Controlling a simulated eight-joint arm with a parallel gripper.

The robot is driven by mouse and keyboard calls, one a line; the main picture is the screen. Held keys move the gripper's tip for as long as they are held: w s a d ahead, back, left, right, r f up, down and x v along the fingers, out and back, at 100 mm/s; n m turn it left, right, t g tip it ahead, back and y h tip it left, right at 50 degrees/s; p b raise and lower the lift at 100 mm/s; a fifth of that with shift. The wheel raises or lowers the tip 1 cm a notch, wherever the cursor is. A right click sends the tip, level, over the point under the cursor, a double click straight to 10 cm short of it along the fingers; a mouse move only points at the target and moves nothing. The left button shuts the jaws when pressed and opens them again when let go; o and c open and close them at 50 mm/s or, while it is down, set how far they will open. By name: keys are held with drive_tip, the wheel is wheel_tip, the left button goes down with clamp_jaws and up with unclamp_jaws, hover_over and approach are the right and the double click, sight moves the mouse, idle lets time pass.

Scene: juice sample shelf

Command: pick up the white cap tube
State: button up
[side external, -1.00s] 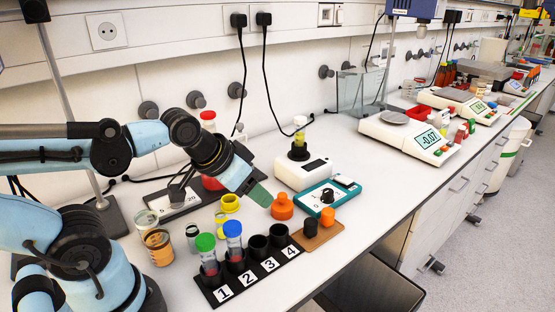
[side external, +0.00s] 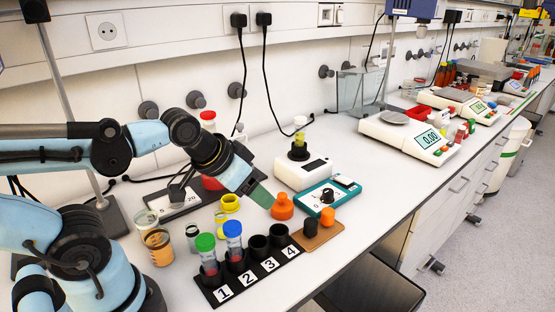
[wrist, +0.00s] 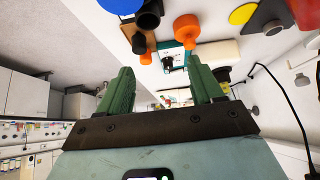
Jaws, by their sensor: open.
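A tube with a pale, whitish cap (side external: 300,121) and yellowish contents stands upright in a black holder on a white device behind the middle of the bench. I cannot make it out surely in the wrist view. My gripper (side external: 265,200) has green fingers and hangs tilted down beside the orange bottle, in front of and left of the tube, apart from it. In the wrist view my gripper (wrist: 158,72) has its fingers spread with nothing between them.
A black numbered rack (side external: 257,270) holds green- and blue-capped tubes. An orange bottle (side external: 282,208), a teal device (side external: 318,203) and a brown block (side external: 318,238) stand near the gripper. A beaker with orange liquid (side external: 159,248) stands left. A red-capped tube (side external: 208,115) is behind the arm.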

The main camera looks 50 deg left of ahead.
drive_tip(key=shift+w, duration=0.1)
wheel_tip(320, 180, up, 9)
drive_tip(key=n+g, duration=0.2)
drive_tip(key=g, duration=0.1)
hover_over(297, 118)
drive_tip(key=s, duration=0.2)
drive_tip(key=shift+y, duration=0.4)
drive_tip(key=x, duration=0.5)
drive_tip(key=shift+d+f, duration=0.15)
drive_tip(key=shift+f, duration=0.25)
drive_tip(key=shift+d+x, duration=0.2)
drive_tip(key=shift+x, duration=1.2)
drive_tip(key=shift+d+x, duration=0.15)
drive_tip(key=shift+x, duration=1.2)
drive_tip(key=shift+s, duration=0.2)
drive_tip(key=c, duration=1.1)
drive_tip(key=shift+o, duration=0.2)
